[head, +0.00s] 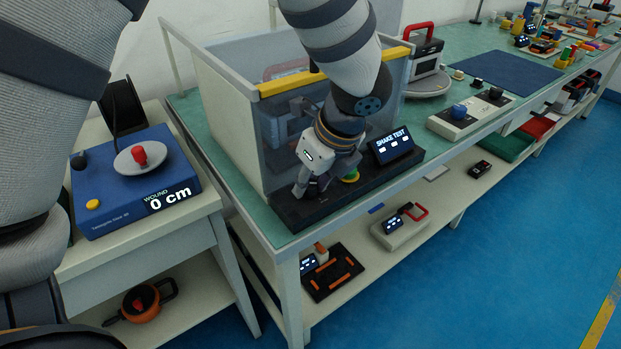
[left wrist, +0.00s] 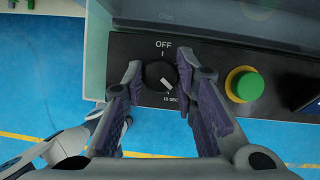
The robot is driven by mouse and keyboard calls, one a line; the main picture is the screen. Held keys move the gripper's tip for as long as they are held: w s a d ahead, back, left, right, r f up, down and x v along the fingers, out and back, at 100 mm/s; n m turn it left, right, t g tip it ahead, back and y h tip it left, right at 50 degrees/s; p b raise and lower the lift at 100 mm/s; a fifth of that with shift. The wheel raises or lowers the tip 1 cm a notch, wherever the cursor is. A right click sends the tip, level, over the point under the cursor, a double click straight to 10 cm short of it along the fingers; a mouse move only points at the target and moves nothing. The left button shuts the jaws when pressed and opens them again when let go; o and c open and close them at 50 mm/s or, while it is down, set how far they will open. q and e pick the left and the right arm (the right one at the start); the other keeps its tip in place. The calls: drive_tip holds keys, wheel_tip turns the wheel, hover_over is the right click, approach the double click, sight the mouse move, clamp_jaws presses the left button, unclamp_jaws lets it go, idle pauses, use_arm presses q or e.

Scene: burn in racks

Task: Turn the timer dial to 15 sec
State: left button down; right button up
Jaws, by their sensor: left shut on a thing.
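The timer dial (left wrist: 160,75) is a round black knob on a dark panel, with "OFF" printed above it and a "15 SEC" label below right. Its white pointer line slants down and right towards the "15 SEC" label. My left gripper (left wrist: 158,82) is shut on the dial, one finger on each side. In the head view my left gripper (head: 305,188) is at the front panel of the shake test machine (head: 262,150) and hides the dial. My right gripper is in neither view.
A green button (left wrist: 244,84) with a yellow ring sits just right of my fingers. A "SHAKE TEST" display (head: 392,145) stands farther right on the panel. A clear-walled enclosure rises behind. A blue winding device (head: 130,190) is on the left table.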

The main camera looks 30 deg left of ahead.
use_arm(q)
drive_tip(key=shift+m+t+h, duration=0.4)
drive_tip(key=shift+m+t, duration=0.4)
drive_tip(key=shift+m, duration=1.3)
drive_tip(key=c, duration=1.6)
unclamp_jaws()
drive_tip(key=shift+r, duration=0.1)
drive_tip(key=v, duration=1.2)
drive_tip(key=shift+a, duration=0.1)
